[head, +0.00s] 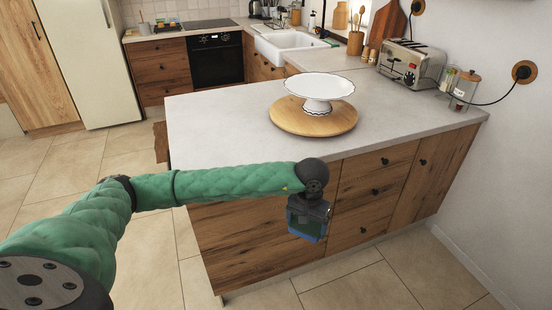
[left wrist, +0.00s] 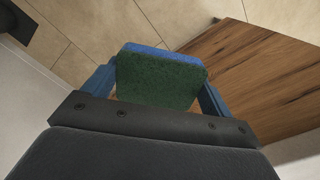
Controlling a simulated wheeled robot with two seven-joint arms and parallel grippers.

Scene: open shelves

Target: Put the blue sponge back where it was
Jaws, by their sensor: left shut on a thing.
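The blue sponge (left wrist: 160,78) has a dark green scouring face and a blue edge. In the left wrist view it sits between the two blue fingers of my left gripper (left wrist: 158,88), which is shut on it. In the head view my left gripper (head: 308,226) points down in front of the wooden drawer fronts, below the countertop's edge, with the sponge (head: 304,231) at its tip. The sponge is above the floor. My right gripper is not in view.
The grey countertop (head: 220,117) bears a round wooden board (head: 312,127) with a white cake stand (head: 318,105) on it. A toaster (head: 411,66) and a glass jar (head: 464,91) stand at the right. A white sink (head: 293,47) is behind. The counter's left part is clear.

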